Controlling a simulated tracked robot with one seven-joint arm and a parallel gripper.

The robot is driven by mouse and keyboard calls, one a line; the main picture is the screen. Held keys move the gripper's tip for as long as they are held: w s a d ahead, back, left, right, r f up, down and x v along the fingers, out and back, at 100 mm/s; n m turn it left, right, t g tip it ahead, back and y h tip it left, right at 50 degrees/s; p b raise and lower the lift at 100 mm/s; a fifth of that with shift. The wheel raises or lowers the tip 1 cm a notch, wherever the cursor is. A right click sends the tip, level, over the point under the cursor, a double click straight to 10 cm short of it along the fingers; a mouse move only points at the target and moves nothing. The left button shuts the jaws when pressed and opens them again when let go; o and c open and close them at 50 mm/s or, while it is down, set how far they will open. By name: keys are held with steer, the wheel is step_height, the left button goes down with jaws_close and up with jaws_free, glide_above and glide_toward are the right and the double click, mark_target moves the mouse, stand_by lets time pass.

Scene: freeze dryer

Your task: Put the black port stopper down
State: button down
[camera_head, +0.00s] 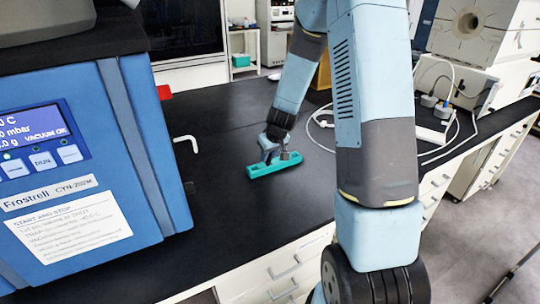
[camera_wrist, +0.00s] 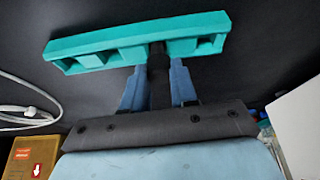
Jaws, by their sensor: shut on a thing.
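The black port stopper (camera_wrist: 158,72) shows in the wrist view as a dark upright piece between the two blue fingers of my gripper (camera_wrist: 157,88). My gripper is shut on it. The stopper's far end meets or overlaps a teal rack (camera_wrist: 100,45); I cannot tell whether it touches it or sits in one of its slots. In the head view the teal rack (camera_head: 262,170) lies on the black bench, and my gripper (camera_head: 274,152) is right above it, pointing down. The stopper is too small and dark to make out there.
The blue freeze dryer (camera_head: 140,130) stands at the left, with a white bent handle (camera_head: 187,142) sticking out. White cables (camera_head: 320,125) and a power strip (camera_head: 428,134) lie at the right. The black bench (camera_head: 220,230) is clear in front of the rack.

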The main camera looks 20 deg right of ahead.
steer(key=shift+f, duration=0.25)
steer(key=c, duration=0.9)
jaws_free()
steer(key=shift+r, duration=0.15)
steer(key=s+a+r, duration=0.1)
steer(key=s+r, duration=0.7)
steer(key=r, duration=0.4)
steer(key=s+r, duration=0.9)
steer(key=r, duration=0.3)
steer(key=shift+s+d+r+m+t+h, duration=0.35)
steer(key=shift+s+r, duration=0.7)
steer(key=shift+s, duration=1.55)
steer(key=shift+s+d+r+m+t+h, duration=0.1)
steer(key=shift+s+r+m, duration=0.75)
steer(key=shift+s, duration=1.7)
steer(key=shift+s+d+r+m+t+h, duration=0.2)
steer(key=shift+s+r, duration=1.05)
steer(key=shift+s, duration=1.35)
steer(key=shift+o, duration=0.3)
